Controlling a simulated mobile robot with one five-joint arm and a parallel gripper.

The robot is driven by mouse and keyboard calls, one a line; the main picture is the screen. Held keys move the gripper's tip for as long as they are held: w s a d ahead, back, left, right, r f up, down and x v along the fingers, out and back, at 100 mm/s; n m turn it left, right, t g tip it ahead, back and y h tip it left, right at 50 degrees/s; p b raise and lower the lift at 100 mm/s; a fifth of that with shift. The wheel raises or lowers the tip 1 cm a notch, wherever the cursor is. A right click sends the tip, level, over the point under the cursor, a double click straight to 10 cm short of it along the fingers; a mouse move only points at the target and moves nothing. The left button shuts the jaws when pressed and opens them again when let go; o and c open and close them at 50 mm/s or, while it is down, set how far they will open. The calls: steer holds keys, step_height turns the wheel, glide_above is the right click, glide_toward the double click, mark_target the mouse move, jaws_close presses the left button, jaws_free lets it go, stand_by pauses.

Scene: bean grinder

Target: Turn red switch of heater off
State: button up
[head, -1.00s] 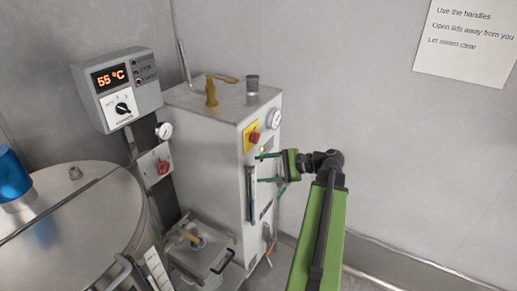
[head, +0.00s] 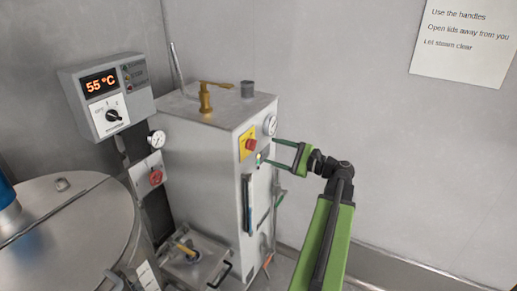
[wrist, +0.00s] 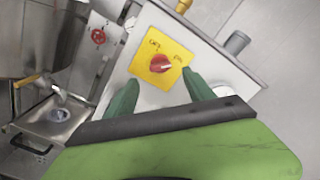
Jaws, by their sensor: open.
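The heater (head: 190,150) is a tall grey metal cabinet in the head view. Its red switch (head: 249,144) is a round knob on a yellow plate (head: 245,152) on the front. In the wrist view the red switch (wrist: 160,63) sits near the top middle, and its pale pointer mark points right, towards the ON lettering; the OFF lettering is at upper left. My gripper (head: 268,150) is open and empty, just right of the switch in the head view. In the wrist view my gripper (wrist: 159,78) has a finger to either side of the switch; contact is not visible.
A round gauge (head: 270,125) is close right of the switch. A brass handle (head: 206,98) and a grey cap (head: 247,89) stand on the cabinet top. A control box (head: 105,95) reads 55 °C. Another red knob (head: 155,177) is at left.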

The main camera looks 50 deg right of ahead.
mark_target(255, 146)
steer(key=x, duration=0.6)
steer(key=shift+w+a, duration=0.1)
steer(key=shift+w, duration=0.3)
